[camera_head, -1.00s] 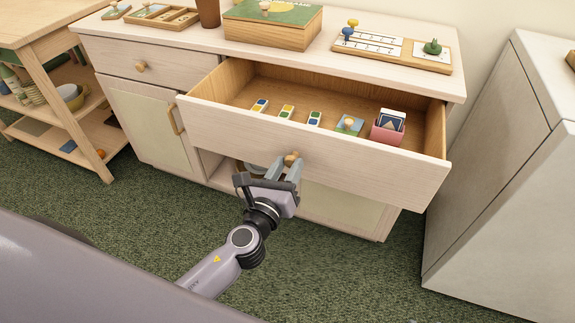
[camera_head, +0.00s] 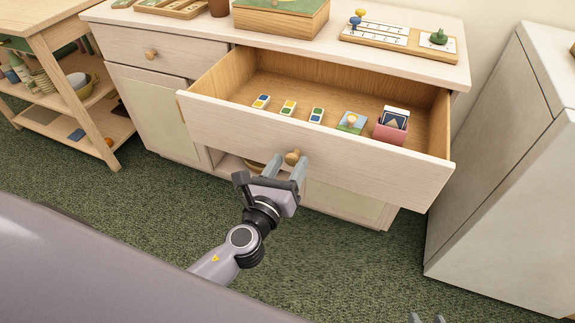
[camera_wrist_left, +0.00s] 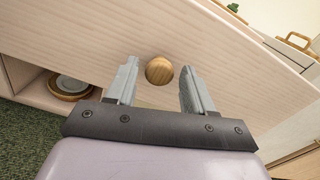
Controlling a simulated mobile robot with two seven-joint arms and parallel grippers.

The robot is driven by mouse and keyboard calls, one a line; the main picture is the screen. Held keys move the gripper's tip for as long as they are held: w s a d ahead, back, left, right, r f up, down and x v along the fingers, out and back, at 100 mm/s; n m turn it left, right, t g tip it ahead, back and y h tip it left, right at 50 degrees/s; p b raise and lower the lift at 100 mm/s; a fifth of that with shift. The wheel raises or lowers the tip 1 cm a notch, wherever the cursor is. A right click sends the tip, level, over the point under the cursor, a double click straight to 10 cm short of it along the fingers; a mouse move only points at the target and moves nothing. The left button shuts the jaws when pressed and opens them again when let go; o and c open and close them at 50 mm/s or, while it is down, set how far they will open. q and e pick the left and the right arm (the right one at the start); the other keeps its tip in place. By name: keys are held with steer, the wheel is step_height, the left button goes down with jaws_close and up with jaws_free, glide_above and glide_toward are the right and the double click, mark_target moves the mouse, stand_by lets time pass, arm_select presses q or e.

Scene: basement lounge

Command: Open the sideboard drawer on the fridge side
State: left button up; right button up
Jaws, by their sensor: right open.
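The sideboard drawer (camera_head: 320,143) next to the fridge is pulled well out, its inside showing. Its round wooden knob (camera_head: 293,157) is on the middle of the front. My left gripper (camera_head: 286,166) is at the knob with its fingers apart. In the left wrist view the knob (camera_wrist_left: 159,70) shows between the open fingertips (camera_wrist_left: 159,78), with a gap on each side. My right gripper (camera_head: 427,319) shows only as fingertips at the bottom edge of the head view, open.
The white fridge (camera_head: 500,170) stands to the right of the sideboard (camera_head: 150,110). Small cards and a pink box (camera_head: 390,131) lie in the drawer. Game boards and a wooden box (camera_head: 281,22) are on the top. A wooden shelf cart (camera_head: 98,140) is at left. Green carpet is clear in front.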

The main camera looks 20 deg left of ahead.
arm_select(q)
steer(key=shift+s, duration=0.1)
steer(key=s, duration=0.7)
steer(key=shift+a, duration=0.15)
stand_by(0.6)
steer(key=s+a+f+n+g+h, duration=0.1)
steer(key=s+f+n+g, duration=0.5)
steer(key=n, duration=0.9)
steer(key=s+a+f+n+g+h, duration=0.15)
steer(key=s+f+n, duration=0.4)
steer(key=n, duration=0.85)
step_height(320, 180, up, 11)
steer(key=a+n+p, duration=0.1)
steer(key=n+p, duration=0.1)
steer(key=p, duration=1.3)
steer(key=shift+s+a+r+y, duration=0.15)
steer(key=shift+a+y, duration=0.1)
steer(key=shift+y, duration=0.2)
